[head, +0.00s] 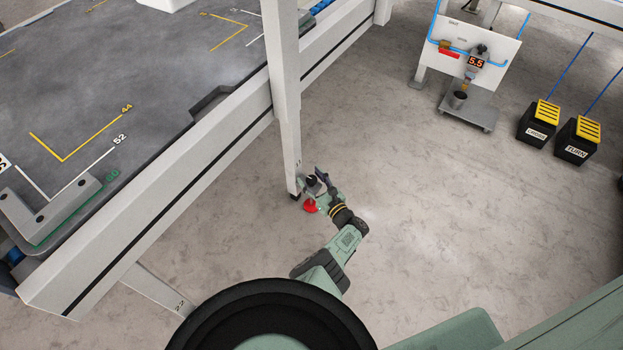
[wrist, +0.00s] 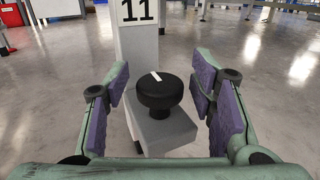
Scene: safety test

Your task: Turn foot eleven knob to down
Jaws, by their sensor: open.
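In the wrist view, a black round knob (wrist: 159,94) with a white mark on top sits on a grey block (wrist: 170,134). The white mark points up and slightly left in the picture. Behind it stands a white leg with an "11" plate (wrist: 139,12). In the head view, my gripper (head: 316,184) is low beside the foot of the white table leg (head: 290,150); the knob is hard to make out there.
A large grey table (head: 100,80) with a white frame fills the upper left. A wheeled stand (head: 470,105) with a "5.5" display and two black-and-yellow boxes (head: 538,122) (head: 578,140) stand at the upper right. The floor right of my arm is clear.

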